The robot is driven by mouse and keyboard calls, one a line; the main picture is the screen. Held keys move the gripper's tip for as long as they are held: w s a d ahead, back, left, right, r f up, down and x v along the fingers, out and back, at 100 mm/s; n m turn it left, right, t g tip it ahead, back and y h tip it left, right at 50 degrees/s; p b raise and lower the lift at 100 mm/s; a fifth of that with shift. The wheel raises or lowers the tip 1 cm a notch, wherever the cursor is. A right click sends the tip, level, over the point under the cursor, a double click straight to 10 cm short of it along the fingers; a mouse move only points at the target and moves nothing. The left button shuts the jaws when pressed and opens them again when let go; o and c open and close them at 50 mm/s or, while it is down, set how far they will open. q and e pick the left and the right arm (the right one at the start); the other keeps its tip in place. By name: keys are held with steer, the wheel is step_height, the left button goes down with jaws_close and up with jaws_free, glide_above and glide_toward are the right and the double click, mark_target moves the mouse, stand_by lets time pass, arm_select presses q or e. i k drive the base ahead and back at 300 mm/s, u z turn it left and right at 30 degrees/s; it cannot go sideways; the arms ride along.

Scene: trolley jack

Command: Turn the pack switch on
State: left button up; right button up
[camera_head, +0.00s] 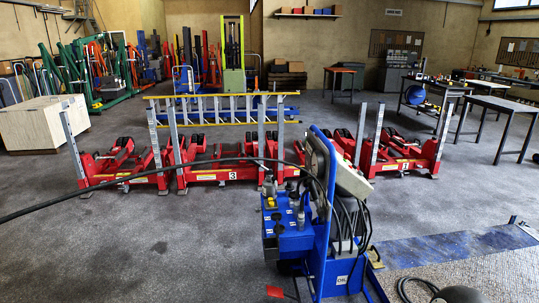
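The blue power pack (323,225) stands upright on the floor, right of centre and near me. Its blue top deck (288,240) carries small grey and dark fittings and a yellow one (270,203). A pale tilted box (352,180) sits high on its frame, seen from the side. I cannot tell which fitting is the pack switch, or how it is set. Neither of my grippers is clearly in view.
A black hose (110,182) runs from the left edge to the pack. Red numbered jack units (225,172) stand behind it, with a yellow ladder (220,109) beyond. A textured mat or platform (465,265) lies right. The left foreground floor is clear.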

mark_target(302, 173)
steer(key=z, duration=0.2)
steer(key=i, duration=1.3)
steer(key=z, duration=0.6)
steer(key=i, duration=0.3)
steer(key=u, duration=2.75)
steer(key=i, duration=2.1)
steer(key=z, duration=0.75)
